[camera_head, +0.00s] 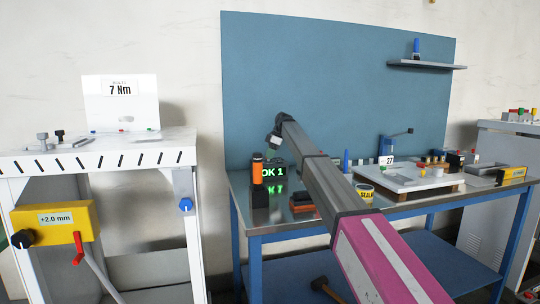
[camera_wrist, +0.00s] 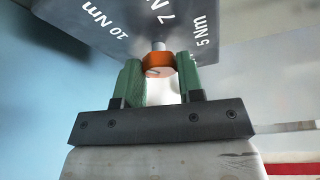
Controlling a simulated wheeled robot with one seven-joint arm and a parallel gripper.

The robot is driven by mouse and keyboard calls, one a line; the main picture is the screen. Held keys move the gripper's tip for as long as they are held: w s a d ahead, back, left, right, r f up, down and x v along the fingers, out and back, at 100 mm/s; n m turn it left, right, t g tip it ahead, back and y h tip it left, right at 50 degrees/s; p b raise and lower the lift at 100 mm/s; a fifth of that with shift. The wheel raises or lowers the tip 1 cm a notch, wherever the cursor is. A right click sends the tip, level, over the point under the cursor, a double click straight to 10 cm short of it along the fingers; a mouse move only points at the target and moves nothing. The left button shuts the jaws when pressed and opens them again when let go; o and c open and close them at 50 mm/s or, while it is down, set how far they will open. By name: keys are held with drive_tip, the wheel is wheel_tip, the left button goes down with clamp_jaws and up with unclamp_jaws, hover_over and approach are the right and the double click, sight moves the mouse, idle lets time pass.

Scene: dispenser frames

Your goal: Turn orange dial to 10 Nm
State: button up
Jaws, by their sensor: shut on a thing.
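The orange dial (camera_wrist: 158,63) sits on a short metal shaft at the edge of a grey block (camera_wrist: 205,22). White marks on the block read 10 Nm (camera_wrist: 104,20) at left, 7 above the dial, partly cut off, and 5 Nm (camera_wrist: 203,31) at right. A small dark mark shows on the dial's near face; I cannot tell which value it points to. My gripper (camera_wrist: 160,73) is shut on the dial, with one green finger on each side. In the head view my gripper (camera_head: 274,139) is above the blue bench; the dial cannot be made out there.
A white board (camera_head: 412,178) with small parts lies at right.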

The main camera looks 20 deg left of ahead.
drive_tip(key=o, duration=0.9)
drive_tip(key=shift+r, duration=0.1)
drive_tip(key=v, duration=1)
drive_tip(key=shift+w+d+r, duration=0.1)
drive_tip(key=shift+d+r, duration=0.05)
drive_tip(key=shift+r, duration=0.1)
